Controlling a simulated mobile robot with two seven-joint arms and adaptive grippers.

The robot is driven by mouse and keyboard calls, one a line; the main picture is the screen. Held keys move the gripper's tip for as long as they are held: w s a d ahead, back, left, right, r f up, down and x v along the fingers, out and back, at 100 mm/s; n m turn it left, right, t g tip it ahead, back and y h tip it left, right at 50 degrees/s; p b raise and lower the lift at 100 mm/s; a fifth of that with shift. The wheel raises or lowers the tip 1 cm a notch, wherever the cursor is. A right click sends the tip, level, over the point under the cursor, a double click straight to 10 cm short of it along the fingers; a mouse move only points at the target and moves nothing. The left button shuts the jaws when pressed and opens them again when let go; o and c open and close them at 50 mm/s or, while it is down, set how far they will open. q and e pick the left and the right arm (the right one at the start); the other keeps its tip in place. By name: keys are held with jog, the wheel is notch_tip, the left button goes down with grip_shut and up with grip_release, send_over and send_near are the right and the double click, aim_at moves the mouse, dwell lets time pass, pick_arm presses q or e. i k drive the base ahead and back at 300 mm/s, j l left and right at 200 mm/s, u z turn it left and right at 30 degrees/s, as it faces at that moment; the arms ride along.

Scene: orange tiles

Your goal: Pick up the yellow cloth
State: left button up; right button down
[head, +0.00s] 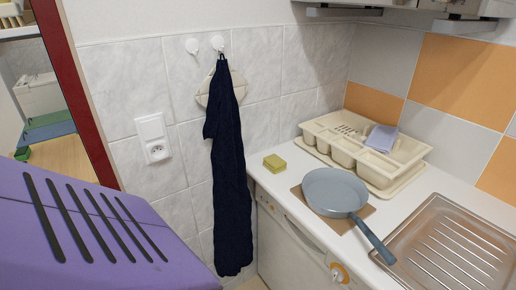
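A small yellow block-shaped item (274,162) lies on the left end of the white counter, close to the tiled wall. It looks like a folded cloth or a sponge; I cannot tell which. Nothing covers it. It is apart from the pan and the dish rack. Neither of my grippers shows in the head view.
A grey-blue pan (334,190) rests on a brown mat (360,220), right of the yellow item. A beige dish rack (405,170) holds a lavender cloth (382,138). A dark blue cloth (229,180) hangs on the wall. A purple slotted surface (150,265) fills the lower left.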

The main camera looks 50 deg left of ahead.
aim_at(275, 164)
jog(key=u, duration=1.4)
